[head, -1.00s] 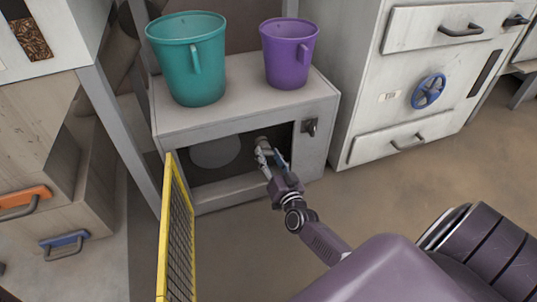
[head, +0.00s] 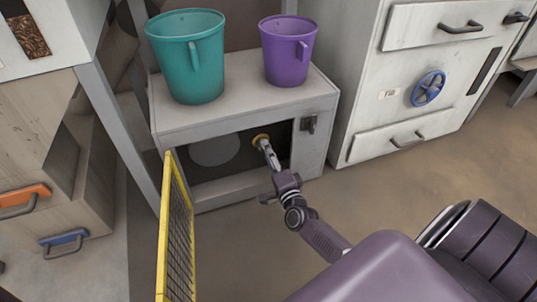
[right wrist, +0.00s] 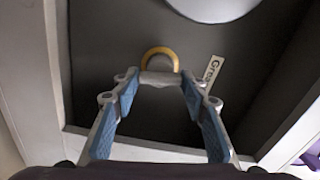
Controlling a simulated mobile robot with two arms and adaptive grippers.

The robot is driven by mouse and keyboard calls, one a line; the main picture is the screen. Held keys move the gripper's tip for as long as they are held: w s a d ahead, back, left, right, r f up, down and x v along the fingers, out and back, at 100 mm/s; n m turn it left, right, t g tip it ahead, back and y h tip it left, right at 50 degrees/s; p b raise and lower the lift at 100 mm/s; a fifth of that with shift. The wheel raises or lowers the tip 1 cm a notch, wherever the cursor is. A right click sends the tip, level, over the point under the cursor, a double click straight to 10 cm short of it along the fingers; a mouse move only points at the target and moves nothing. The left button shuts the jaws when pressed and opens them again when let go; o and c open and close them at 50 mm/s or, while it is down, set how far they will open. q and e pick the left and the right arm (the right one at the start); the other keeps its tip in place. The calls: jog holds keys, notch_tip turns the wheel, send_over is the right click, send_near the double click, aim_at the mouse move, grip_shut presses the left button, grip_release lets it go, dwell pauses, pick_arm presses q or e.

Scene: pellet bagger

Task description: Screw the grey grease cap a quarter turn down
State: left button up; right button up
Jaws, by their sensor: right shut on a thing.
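The grey grease cap (right wrist: 160,78) shows in the right wrist view as a pale grey piece between my fingertips, partly covered by them. A brass-yellow ring (right wrist: 160,56) shows right behind it, and also in the head view (head: 261,139) inside the open cabinet bay. My right gripper (right wrist: 160,86) is shut on the cap, one blue-padded finger on each side. In the head view my right gripper (head: 267,150) reaches into the bay and hides the cap. How far the cap is screwed down cannot be told. My left gripper is not in view.
A tag reading "Grease" (right wrist: 212,74) is beside the ring. A pale disc (head: 214,150) is left of it in the bay. A yellow mesh door (head: 177,230) stands open at left. A teal bucket (head: 190,60) and a purple bucket (head: 286,55) stand on the cabinet top (head: 240,95).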

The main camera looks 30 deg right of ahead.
jog(key=shift+f+m, duration=0.1)
jog(key=shift+m, duration=0.9)
jog(key=o, duration=1.2)
jog(key=shift+c, duration=0.2)
jog(key=v, duration=1.2)
